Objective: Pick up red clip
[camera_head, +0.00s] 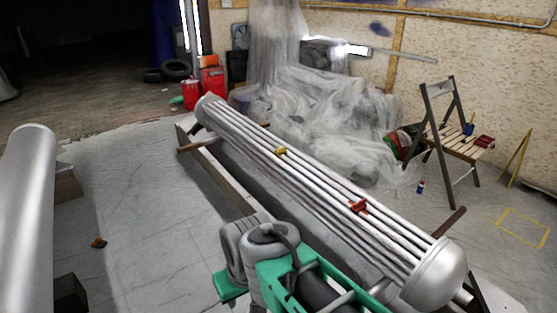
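A small red clip (358,207) sits on top of a long bundle of parallel metal tubes, toward its near right end. The bundle lies diagonally from the back left to the front right and ends in a rounded silver cap. A small yellow clip (281,152) sits on the same bundle, farther back and to the left. I see no gripper fingers in this view, so I cannot tell where my gripper is relative to the red clip.
Green and grey machinery (300,280) fills the bottom centre, close to the bundle. A wooden chair (465,148) with small items stands at right. Red canisters (212,80) and plastic sheeting (320,115) are at the back. The floor (150,190) left of the bundle is mostly clear.

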